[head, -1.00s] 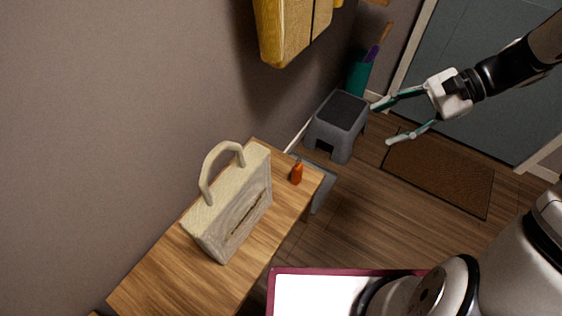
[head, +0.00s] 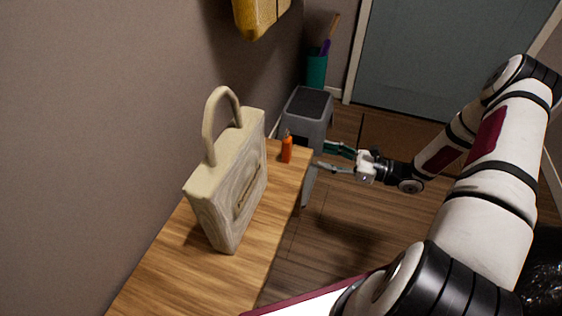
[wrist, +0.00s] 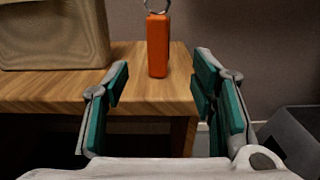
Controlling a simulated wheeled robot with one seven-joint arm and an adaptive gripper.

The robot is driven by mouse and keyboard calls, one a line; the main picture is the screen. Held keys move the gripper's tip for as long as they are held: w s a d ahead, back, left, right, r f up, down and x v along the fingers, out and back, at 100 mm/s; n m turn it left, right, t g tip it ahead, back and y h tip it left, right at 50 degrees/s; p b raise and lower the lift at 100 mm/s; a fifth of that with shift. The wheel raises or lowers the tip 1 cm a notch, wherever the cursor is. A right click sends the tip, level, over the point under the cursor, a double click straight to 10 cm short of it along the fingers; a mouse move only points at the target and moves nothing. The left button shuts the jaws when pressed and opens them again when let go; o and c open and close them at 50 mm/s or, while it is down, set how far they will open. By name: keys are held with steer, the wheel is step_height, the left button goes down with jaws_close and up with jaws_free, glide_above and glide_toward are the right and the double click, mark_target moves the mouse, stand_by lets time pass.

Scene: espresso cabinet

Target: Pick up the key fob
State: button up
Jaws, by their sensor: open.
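The key fob (head: 287,151) is a small upright orange block with a metal ring on top. It stands near the far right end of the wooden bench top (head: 265,225). In the wrist view the fob (wrist: 158,46) is ahead, between the lines of the two fingers and beyond their tips. My gripper (head: 321,156) is open and empty, just off the bench's right edge, with its fingers pointing left toward the fob. In the wrist view the open fingers (wrist: 160,68) have teal pads. The fob appears apart from both fingers.
A cream handbag (head: 230,180) stands on the bench left of the fob; it also shows in the wrist view (wrist: 55,35). A grey step stool (head: 305,115) is behind the bench end, with a teal container (head: 317,70) beyond. The wall borders the bench's left side.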

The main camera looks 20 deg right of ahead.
mark_target(291, 149)
steer(key=b+x, duration=0.2)
steer(key=x, duration=0.5)
steer(key=shift+w+a, duration=0.1)
steer(key=shift+a, duration=0.15)
steer(key=x, duration=0.1)
steer(key=b+x, duration=0.1)
steer(key=x, duration=0.1)
steer(key=b+x, duration=0.1)
steer(key=shift+a+f, duration=0.25)
steer(key=shift+a, duration=0.05)
steer(key=shift+w+a+r, duration=0.1)
steer(key=shift+w+a, duration=0.2)
jaws_close()
